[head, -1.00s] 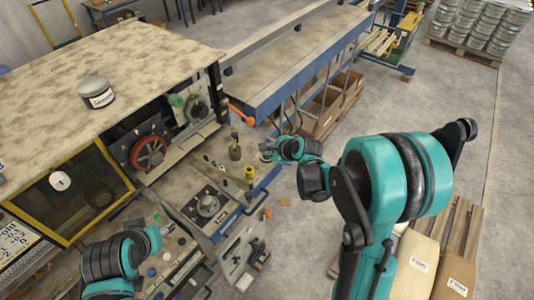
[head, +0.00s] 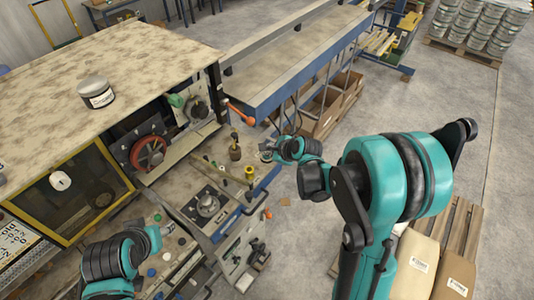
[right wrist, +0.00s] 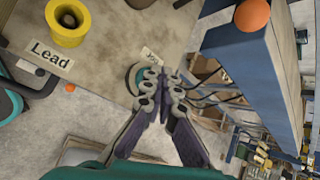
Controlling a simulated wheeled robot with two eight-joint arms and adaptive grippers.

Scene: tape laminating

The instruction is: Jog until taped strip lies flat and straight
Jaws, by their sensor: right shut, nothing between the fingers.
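My right gripper (right wrist: 163,90) is shut and empty, its fingertips together beside a round teal-rimmed button (right wrist: 138,76) on the bench; I cannot tell whether they touch it. A small label (right wrist: 151,57) by the button is partly hidden. In the head view the right gripper (head: 268,151) is at the bench's right edge. My left arm (head: 112,262) is at the lower left; its fingers cannot be made out clearly. The laminating machine has a red-rimmed wheel (head: 148,153). I cannot clearly make out the taped strip.
A blue-sided conveyor table (head: 290,75) lies beyond the bench. An orange ball-shaped knob (right wrist: 252,15) is near its edge. A labelled tin (head: 96,92) sits on the machine top.

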